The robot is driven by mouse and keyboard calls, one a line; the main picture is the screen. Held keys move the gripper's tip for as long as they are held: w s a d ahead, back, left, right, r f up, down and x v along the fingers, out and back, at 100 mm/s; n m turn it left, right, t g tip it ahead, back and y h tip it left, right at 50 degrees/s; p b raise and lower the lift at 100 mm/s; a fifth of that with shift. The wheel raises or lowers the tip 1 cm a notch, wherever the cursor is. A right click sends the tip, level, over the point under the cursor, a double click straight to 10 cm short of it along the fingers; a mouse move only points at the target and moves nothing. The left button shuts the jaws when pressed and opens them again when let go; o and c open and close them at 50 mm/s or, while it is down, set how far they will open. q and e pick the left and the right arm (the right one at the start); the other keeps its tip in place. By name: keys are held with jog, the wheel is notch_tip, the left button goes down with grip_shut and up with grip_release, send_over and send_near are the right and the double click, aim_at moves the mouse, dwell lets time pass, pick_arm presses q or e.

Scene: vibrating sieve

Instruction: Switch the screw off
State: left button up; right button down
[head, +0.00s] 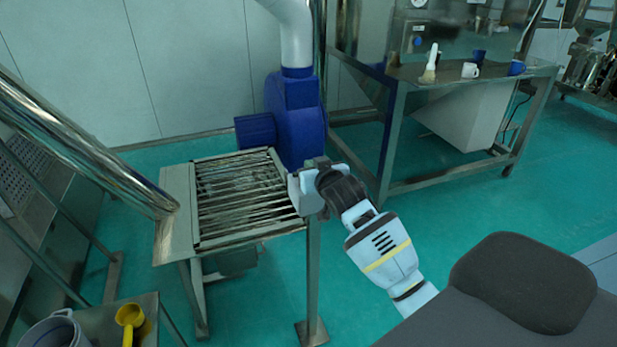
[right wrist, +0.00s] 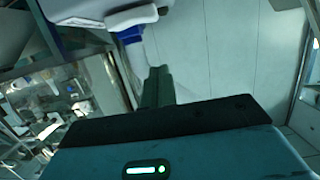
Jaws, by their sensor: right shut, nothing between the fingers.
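A grey metal box (head: 303,197) sits on an upright post (head: 314,270) at the right edge of the sieve; its switches cannot be made out. My right gripper (head: 318,164) is at the top of this box, in front of the blue blower in the head view. Whether it touches the box is unclear. In the right wrist view its fingers (right wrist: 157,72) are together with nothing between them. A steel inclined tube (head: 85,150), which looks like the screw conveyor, comes down from the upper left to the sieve. My left gripper is out of view.
The slatted sieve (head: 180,215) stands left of the box. A blue blower (head: 297,122) with a white pipe (head: 296,35) is behind. A steel table (head: 440,90) with cups stands back right. A yellow scoop (head: 130,315) lies lower left. Green floor is clear at right.

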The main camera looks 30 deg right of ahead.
jog(key=w+f, duration=0.1)
jog(key=f, duration=0.1)
jog(key=shift+w+d+f, duration=0.15)
jog(key=shift+w+f, duration=0.2)
jog(key=shift+f, duration=0.9)
